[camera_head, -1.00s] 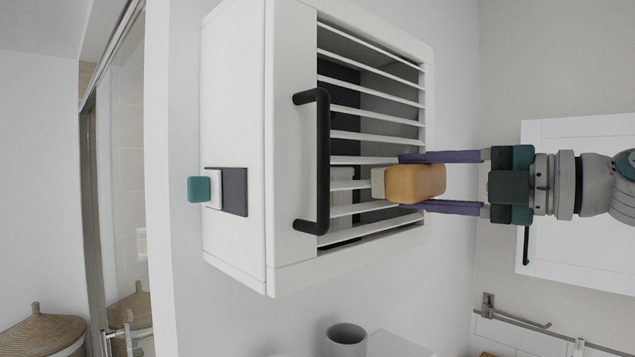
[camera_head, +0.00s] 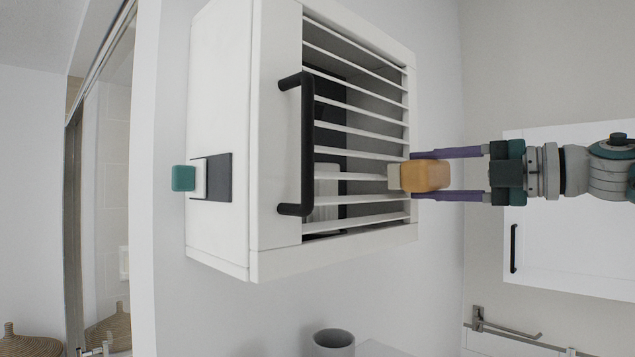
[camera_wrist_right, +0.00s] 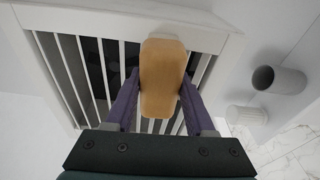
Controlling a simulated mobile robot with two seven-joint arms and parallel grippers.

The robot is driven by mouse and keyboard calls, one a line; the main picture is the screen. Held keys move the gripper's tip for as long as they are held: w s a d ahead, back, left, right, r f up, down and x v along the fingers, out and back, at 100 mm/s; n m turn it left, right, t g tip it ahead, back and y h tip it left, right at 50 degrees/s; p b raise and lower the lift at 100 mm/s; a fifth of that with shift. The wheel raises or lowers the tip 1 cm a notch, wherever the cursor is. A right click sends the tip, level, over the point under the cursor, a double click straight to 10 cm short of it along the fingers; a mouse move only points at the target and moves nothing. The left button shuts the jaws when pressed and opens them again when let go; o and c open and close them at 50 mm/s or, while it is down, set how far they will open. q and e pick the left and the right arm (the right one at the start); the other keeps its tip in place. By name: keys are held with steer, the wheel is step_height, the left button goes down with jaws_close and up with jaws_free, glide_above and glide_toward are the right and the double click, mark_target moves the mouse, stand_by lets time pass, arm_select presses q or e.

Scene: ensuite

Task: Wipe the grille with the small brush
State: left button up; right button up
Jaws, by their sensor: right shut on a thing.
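The grille (camera_head: 360,104) is a row of white slats in the front of a white wall cabinet, with dark gaps between them. The small brush has an orange-tan wooden back (camera_head: 426,177) and a pale bristle block (camera_head: 395,177). My right gripper (camera_head: 417,176) is shut on the brush, one purple finger on each side. The bristle end is at the right edge of the grille, by the frame; I cannot tell if it touches. In the right wrist view the brush (camera_wrist_right: 161,78) covers part of the slats. My left gripper is not in view.
A black bar handle (camera_head: 308,145) sticks out at the grille's left. A teal block (camera_head: 183,178) on a dark plate is on the cabinet's side. A grey cup (camera_head: 333,343) is below. A white cabinet (camera_head: 570,245) stands behind my right arm.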

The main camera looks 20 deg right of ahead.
mark_target(430, 173)
steer(key=shift+s+a+r+p, duration=0.1)
steer(key=shift+s+a+p, duration=0.15)
steer(key=shift+a+p, duration=0.25)
steer(key=shift+s+a+r+p, duration=0.1)
steer(key=shift+s+a+p, duration=0.1)
steer(key=shift+a+p, duration=0.3)
steer(key=shift+s+a+f, duration=0.15)
steer(key=shift+s+a, duration=0.1)
steer(key=shift+a, duration=0.6)
steer(key=a+p, duration=0.1)
steer(key=s+a+p, duration=0.1)
steer(key=p, duration=0.1)
steer(key=shift+a, duration=0.25)
steer(key=shift+s+a+p, duration=0.3)
steer(key=shift+a+p, duration=0.05)
steer(key=shift+a, duration=0.25)
